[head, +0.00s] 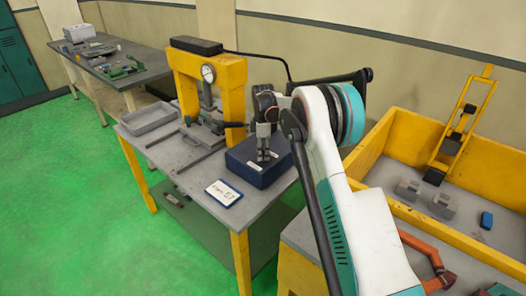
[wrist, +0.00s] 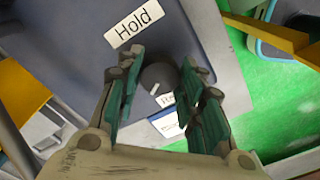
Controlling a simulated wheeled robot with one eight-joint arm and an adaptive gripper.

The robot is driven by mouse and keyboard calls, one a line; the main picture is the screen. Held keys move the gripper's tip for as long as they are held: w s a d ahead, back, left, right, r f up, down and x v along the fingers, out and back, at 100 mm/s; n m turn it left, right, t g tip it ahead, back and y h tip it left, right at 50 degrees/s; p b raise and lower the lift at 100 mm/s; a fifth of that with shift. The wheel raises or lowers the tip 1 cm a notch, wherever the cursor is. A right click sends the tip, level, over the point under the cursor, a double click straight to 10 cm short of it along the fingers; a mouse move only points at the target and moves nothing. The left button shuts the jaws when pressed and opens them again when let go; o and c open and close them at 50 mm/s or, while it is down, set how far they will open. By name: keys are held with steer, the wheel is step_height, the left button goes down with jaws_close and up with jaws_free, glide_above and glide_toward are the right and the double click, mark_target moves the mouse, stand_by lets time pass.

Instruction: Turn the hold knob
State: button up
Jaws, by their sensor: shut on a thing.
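The hold knob (wrist: 157,76) is a round dark grey knob with a white pointer mark, on top of a dark blue box (head: 243,168). A white label reading "Hold" (wrist: 134,24) is above it in the wrist view. A second label (wrist: 167,99), partly hidden by a finger, is below it; the pointer is on that label's side. My gripper (wrist: 162,66) has its green-padded fingers on both sides of the knob and is shut on it. In the head view my gripper (head: 265,152) points down onto the box, and the knob is hidden.
The box stands on a grey table with a yellow press (head: 236,88), a grey tray (head: 150,119) and a white card (head: 223,193). A yellow-walled bin (head: 487,160) with grey parts and a blue block (head: 486,220) is at right. Green floor is free at left.

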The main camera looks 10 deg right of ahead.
steer(key=n, duration=1.2)
stand_by(0.7)
steer(key=o, duration=1.1)
steer(key=shift+c, duration=0.2)
step_height(320, 180, up, 12)
